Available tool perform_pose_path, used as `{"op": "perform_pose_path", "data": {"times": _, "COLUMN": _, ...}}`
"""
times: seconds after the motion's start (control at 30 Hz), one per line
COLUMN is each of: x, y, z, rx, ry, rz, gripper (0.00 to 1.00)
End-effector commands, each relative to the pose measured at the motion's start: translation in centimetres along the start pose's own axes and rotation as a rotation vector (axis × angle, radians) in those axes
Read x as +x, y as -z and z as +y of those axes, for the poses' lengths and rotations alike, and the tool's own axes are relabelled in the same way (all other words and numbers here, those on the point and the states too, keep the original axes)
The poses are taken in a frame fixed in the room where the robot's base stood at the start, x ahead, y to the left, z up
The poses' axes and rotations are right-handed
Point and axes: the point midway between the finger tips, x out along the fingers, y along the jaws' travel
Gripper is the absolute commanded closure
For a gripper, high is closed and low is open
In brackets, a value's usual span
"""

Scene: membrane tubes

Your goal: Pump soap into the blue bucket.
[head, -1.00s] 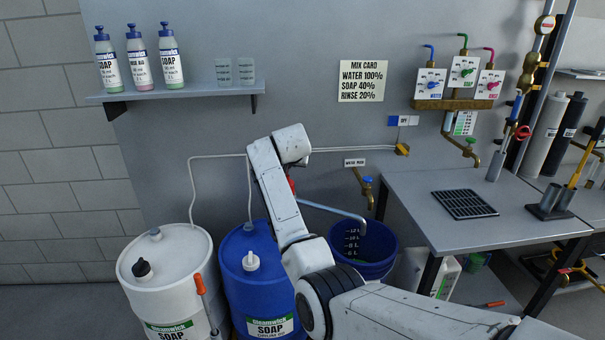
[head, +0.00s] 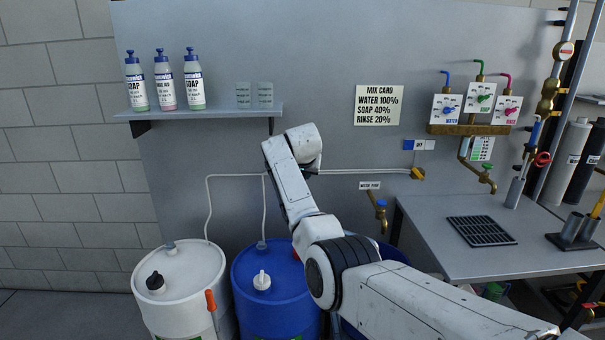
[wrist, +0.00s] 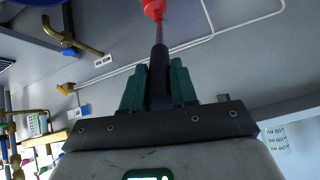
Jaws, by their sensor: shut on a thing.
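My gripper (wrist: 158,76) is shut on a black handle (wrist: 159,66) in the wrist view, its green fingers on either side. A thin rod and a red piece (wrist: 153,8) continue beyond the handle. In the head view my arm hides the gripper. The blue soap drum (head: 270,302) stands left of my arm, with a white cap on top. The blue bucket (head: 394,253) is mostly hidden behind my arm; only part of its rim shows. Its contents and the spout cannot be seen now.
A white soap drum (head: 180,285) with an orange-handled tool stands left of the blue drum. A grey bench (head: 430,245) with a black grate is on the right. A brass tap (head: 380,212) is on the wall above the bucket. A shelf (head: 215,114) holds soap bottles and cups.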

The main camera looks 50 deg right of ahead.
Motion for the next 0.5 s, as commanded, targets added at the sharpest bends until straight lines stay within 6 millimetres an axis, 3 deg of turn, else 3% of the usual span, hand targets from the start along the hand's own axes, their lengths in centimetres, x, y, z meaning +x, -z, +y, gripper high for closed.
{"op": "perform_pose_path", "data": {"times": 0.1, "x": -0.03, "y": 0.13, "z": -0.01, "rx": 0.000, "ry": 0.002, "rz": 0.005, "gripper": 1.00}}
{"op": "perform_pose_path", "data": {"times": 0.13, "x": -0.02, "y": 0.13, "z": -0.01, "rx": 0.000, "ry": 0.002, "rz": 0.005, "gripper": 0.70}}
{"op": "perform_pose_path", "data": {"times": 0.37, "x": 0.00, "y": 0.06, "z": 0.01, "rx": 0.000, "ry": 0.001, "rz": 0.003, "gripper": 0.48}}
{"op": "perform_pose_path", "data": {"times": 0.5, "x": 0.01, "y": 0.03, "z": 0.01, "rx": 0.000, "ry": 0.001, "rz": 0.002, "gripper": 0.47}}
